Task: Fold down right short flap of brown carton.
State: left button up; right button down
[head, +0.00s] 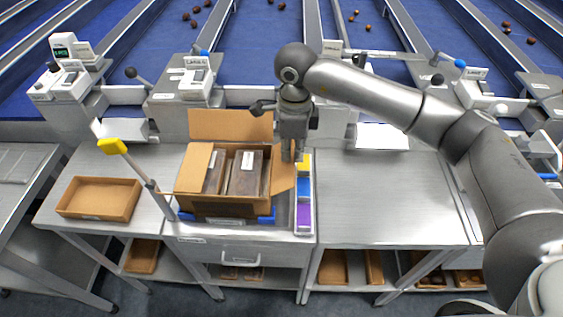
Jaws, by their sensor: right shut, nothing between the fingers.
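The brown carton (215,198) stands on the middle bench with dark packs (246,172) inside, some with white labels. Its back long flap (230,125) stands up, and its left short flap (194,166) leans at the left side. The right short flap (283,177) stands out to the right, sloping outward. My right gripper (292,157) points down, shut and empty, at the upper outer edge of that flap. Whether it touches the flap I cannot tell. My left gripper is out of view.
A strip of yellow, blue and purple blocks (304,190) lies right of the carton. A post with a yellow head (112,146) stands left. A shallow brown tray (99,198) is on the left bench. The right bench (390,205) is clear.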

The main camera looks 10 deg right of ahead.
aim_at(274, 172)
jog(key=shift+s+a+b, duration=0.1)
jog(key=shift+a+b, duration=0.4)
jog(key=shift+a, duration=1.75)
jog(key=w+a, duration=0.1)
jog(key=w+a+b, duration=0.1)
jog(key=a, duration=0.1)
jog(key=shift+a, duration=0.1)
jog(key=shift+w+a, duration=0.25)
jog(key=shift+a, duration=0.15)
jog(key=shift+d+r, duration=0.1)
jog(key=shift+r, duration=0.05)
